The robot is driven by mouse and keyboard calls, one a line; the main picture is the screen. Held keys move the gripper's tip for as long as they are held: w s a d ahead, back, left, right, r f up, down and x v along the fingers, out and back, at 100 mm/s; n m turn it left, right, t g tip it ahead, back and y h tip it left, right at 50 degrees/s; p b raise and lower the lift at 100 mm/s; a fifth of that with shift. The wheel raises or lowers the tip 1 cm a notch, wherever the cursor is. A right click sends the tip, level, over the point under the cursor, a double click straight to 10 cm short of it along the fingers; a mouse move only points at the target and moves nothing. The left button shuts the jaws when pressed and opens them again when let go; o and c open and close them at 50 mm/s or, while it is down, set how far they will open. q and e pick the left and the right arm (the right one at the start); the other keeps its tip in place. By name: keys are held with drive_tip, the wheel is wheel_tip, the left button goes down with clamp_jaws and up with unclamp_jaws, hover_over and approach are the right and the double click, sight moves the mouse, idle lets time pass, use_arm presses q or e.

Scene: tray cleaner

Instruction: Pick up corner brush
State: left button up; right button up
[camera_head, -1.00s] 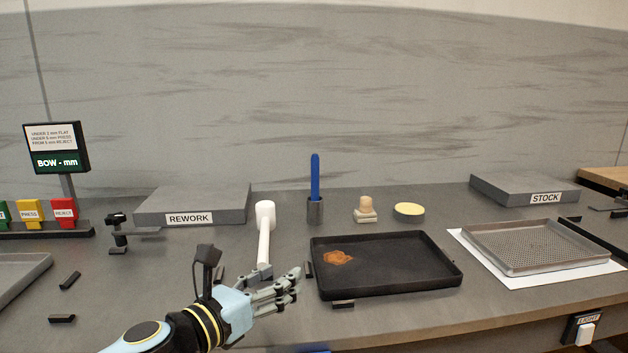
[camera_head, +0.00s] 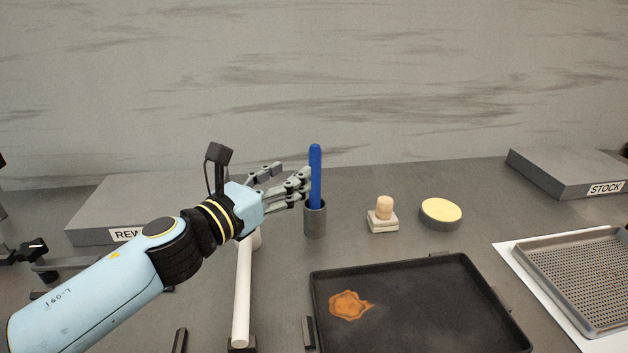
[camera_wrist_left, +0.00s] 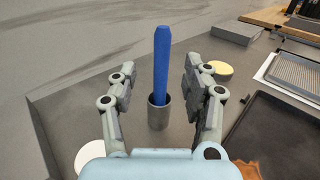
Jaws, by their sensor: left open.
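The corner brush shows as a blue handle (camera_head: 315,178) standing upright in a small grey cup (camera_head: 315,220); its lower end is hidden inside the cup. My left gripper (camera_head: 289,182) is just left of the handle in the head view, its fingers level with the handle. In the left wrist view, the blue handle (camera_wrist_left: 161,65) stands between the two open fingers of my left gripper (camera_wrist_left: 156,90), with visible gaps on both sides. The grey cup (camera_wrist_left: 159,112) also shows there between them. My right gripper is not in view.
A black tray (camera_head: 420,340) with an orange-brown stain (camera_head: 349,305) lies in front. A beige-knobbed block (camera_head: 383,215) and a round yellow-topped pad (camera_head: 440,212) stand right of the cup. A white-handled tool (camera_head: 242,295) lies below my left wrist. A perforated tray (camera_head: 585,275) is at right.

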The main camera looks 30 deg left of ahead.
sight(311, 160)
use_arm(q)
drive_tip(key=shift+w+d+r, duration=0.1)
drive_tip(key=shift+w+d, duration=0.05)
drive_tip(key=shift+w, duration=0.45)
drive_tip(key=shift+w+d+r, duration=0.1)
drive_tip(key=shift+w+d, duration=0.05)
drive_tip(key=shift+w, duration=0.45)
drive_tip(key=shift+w+p, duration=0.3)
drive_tip(key=shift+w, duration=0.05)
drive_tip(key=w, duration=0.3)
drive_tip(key=w+p, duration=0.1)
drive_tip(key=shift+w+d, duration=0.25)
drive_tip(key=shift+d, duration=0.15)
drive_tip(key=shift+w, duration=0.25)
drive_tip(key=shift+s, duration=0.1)
drive_tip(key=shift+c, duration=1.8)
clamp_jaws()
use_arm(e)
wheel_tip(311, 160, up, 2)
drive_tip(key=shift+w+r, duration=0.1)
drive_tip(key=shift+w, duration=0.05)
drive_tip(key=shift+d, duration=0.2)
